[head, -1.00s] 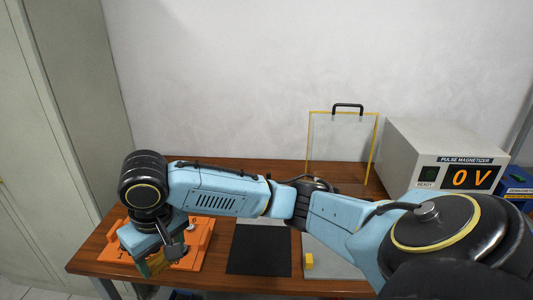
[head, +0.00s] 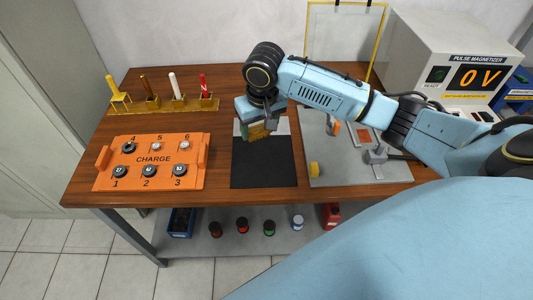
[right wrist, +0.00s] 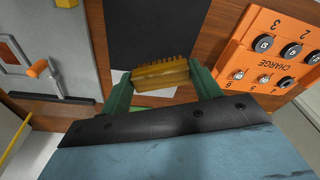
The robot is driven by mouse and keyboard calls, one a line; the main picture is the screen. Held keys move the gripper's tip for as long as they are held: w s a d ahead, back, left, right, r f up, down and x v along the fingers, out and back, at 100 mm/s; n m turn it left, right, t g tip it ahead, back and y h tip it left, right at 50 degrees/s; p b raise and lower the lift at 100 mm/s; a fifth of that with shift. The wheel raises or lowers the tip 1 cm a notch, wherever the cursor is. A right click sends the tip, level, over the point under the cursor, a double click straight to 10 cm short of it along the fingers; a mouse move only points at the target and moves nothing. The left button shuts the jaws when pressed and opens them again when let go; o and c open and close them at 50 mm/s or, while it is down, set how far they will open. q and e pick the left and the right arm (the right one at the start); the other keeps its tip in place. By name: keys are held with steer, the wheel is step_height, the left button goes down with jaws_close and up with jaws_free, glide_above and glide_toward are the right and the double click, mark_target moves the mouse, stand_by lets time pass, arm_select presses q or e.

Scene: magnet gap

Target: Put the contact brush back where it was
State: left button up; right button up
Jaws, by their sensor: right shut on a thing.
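The contact brush (right wrist: 160,74) is a yellow-brown block with a row of bristles, seen in the right wrist view. My right gripper (right wrist: 163,88) is shut on it, one green finger at each end. In the head view my right gripper (head: 257,130) points down over the back part of the black mat (head: 263,168), with the brush partly hidden by the gripper. I cannot tell whether the brush touches the surface. My left gripper is not in view.
The orange CHARGE block (head: 152,188) with numbered posts is left of the mat. A yellow rack (head: 180,103) of upright tools stands behind it. To the right are a grey plate (head: 340,172) with clamp and yellow block, a framed clear shield (head: 365,50) and the pulse magnetizer (head: 430,40).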

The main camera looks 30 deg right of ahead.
steer(key=f, duration=0.4)
steer(key=d+f+b, duration=0.1)
steer(key=f, duration=0.1)
steer(key=shift+d+f, duration=0.1)
steer(key=shift+f, duration=0.15)
steer(key=shift+w+f, duration=0.1)
steer(key=shift+f, duration=0.5)
step_height(320, 180, down, 4)
steer(key=shift+r+b, duration=0.25)
steer(key=shift+b, duration=0.2)
steer(key=o, duration=0.9)
steer(key=shift+f, duration=0.1)
